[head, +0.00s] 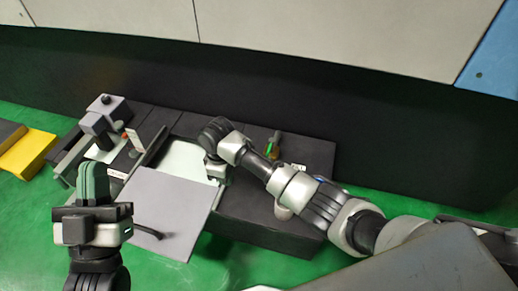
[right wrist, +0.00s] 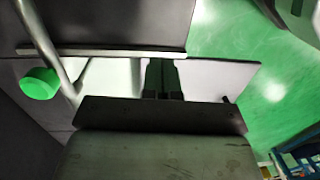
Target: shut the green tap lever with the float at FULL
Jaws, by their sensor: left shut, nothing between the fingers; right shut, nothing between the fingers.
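A small green piece (head: 269,149), likely the tap lever, stands beside a brownish fitting on the dark block right of the tank. In the right wrist view a round green knob (right wrist: 39,84) sits by a grey bent rod at the left. The tank (head: 186,157) shows a pale surface inside. I cannot make out a float or a FULL mark. My right gripper (right wrist: 162,92) is shut and empty; in the head view its arm reaches over the tank and hides its tips. My left gripper (head: 94,182) is shut and empty, upright at the lower left.
A grey panel (head: 168,200) with a black handle slopes out from the tank's front. A grey machine head (head: 106,112) stands left of the tank. A yellow object (head: 30,152) lies at the far left. Green floor is open in front; a dark wall runs behind.

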